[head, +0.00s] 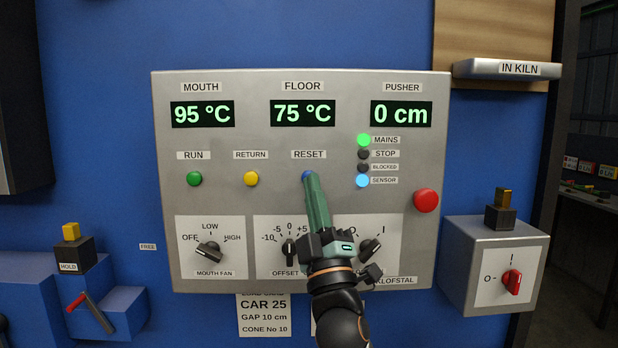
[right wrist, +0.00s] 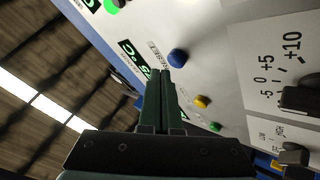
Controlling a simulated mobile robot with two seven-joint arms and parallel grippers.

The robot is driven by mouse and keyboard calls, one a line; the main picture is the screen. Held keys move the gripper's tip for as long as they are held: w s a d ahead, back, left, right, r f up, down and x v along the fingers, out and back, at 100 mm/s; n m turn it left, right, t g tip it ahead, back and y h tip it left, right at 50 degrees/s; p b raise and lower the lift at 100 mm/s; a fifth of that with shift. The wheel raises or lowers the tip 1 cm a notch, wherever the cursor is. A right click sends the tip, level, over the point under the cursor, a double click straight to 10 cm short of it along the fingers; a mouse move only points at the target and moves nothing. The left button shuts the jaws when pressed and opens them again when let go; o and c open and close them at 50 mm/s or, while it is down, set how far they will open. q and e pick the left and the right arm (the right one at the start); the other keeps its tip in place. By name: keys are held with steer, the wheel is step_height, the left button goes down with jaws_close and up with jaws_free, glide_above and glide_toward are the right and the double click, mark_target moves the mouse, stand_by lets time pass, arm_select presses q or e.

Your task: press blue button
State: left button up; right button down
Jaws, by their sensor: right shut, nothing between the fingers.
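The blue button (head: 306,174) sits under the RESET label on the grey control panel (head: 330,85). It is partly hidden in the head view behind the fingertips of my right gripper (head: 312,181). In the right wrist view the round blue button (right wrist: 177,57) shows whole, just beyond and to the right of the tips of my shut, empty right gripper (right wrist: 161,74). I cannot tell whether the fingertips touch it. My left gripper is not in view.
A yellow RETURN button (head: 251,179) and a green RUN button (head: 194,179) lie left of the blue one. A red button (head: 426,200) is at the right. Rotary knobs sit below, and a switch box (head: 470,262) stands beside the panel.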

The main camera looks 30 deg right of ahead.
steer(key=s+a, duration=0.1)
steer(key=s, duration=0.1)
steer(key=s+a, duration=0.1)
steer(key=s, duration=0.1)
steer(key=shift+s+a+p, duration=0.1)
steer(key=shift+a+p, duration=0.2)
steer(key=shift+p, duration=0.1)
stand_by(1.0)
